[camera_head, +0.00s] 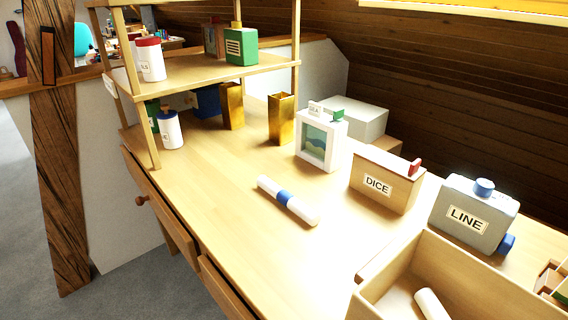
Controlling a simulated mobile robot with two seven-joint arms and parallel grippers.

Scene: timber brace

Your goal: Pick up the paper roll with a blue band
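The paper roll with a blue band (299,208) lies on its side on the wooden desk (240,190), near the middle of the head view. It is white, with the blue band (284,198) around its middle. It lies diagonally and nothing touches it. Neither of my grippers shows in the head view.
The DICE box (376,187) and the grey LINE container (465,218) stand to the right. A wooden bin (470,285) at the front right holds a white roll (431,305). A shelf (190,75) rises at the back left.

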